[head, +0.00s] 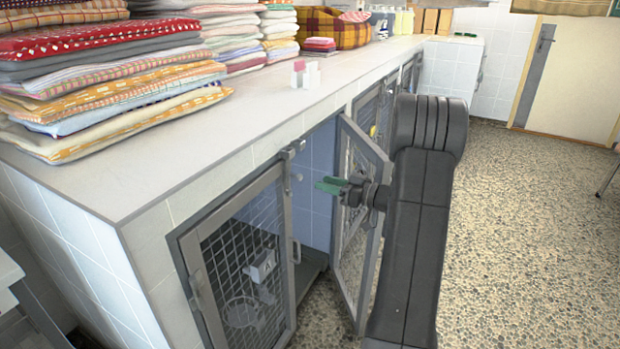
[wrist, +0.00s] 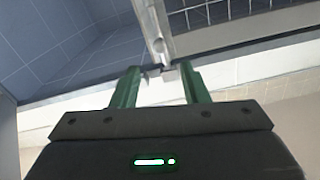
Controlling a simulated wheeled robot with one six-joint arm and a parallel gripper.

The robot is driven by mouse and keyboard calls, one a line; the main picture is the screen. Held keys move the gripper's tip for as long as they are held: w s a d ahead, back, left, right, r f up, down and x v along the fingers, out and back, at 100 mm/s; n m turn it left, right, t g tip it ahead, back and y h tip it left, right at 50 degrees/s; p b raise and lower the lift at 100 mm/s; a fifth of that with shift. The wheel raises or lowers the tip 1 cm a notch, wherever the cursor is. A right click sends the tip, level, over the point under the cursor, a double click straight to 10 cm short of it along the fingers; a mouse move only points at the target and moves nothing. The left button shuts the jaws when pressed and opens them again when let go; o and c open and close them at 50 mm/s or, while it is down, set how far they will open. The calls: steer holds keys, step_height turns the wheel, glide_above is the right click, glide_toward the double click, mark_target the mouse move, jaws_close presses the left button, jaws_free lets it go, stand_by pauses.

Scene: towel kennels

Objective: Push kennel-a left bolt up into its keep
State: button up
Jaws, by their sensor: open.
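Kennel-a's left door (head: 245,262), a grey mesh leaf with an A plate (head: 262,267), stands in the front of the tiled bench. A small metal fitting (head: 292,149) sits at its top right corner, apparently the bolt's keep. My gripper (head: 328,186) is open, in front of the opening right of this door. In the wrist view a metal post (wrist: 153,30) ends at a small block (wrist: 170,73) between and beyond the green fingertips (wrist: 160,78); contact is unclear.
A second mesh door (head: 358,225) stands swung out behind and beside my wrist, close to it. The blue-tiled interior (head: 315,190) is open. Folded towels (head: 110,75) and a small pink and white item (head: 305,73) lie on the bench top.

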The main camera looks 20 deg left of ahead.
mark_target(297, 178)
steer(key=d, duration=0.3)
steer(key=shift+s+d, duration=0.15)
steer(key=shift+d, duration=0.1)
steer(key=a, duration=0.9)
steer(key=w+a+b, duration=0.1)
steer(key=a, duration=0.3)
steer(key=shift+a+f, duration=0.1)
steer(key=shift+a, duration=0.15)
steer(key=shift+a+f, duration=0.2)
steer(key=shift+f, duration=0.1)
steer(key=shift+d+f+b, duration=0.1)
steer(key=shift+f+b, duration=0.35)
steer(key=shift+b, duration=0.15)
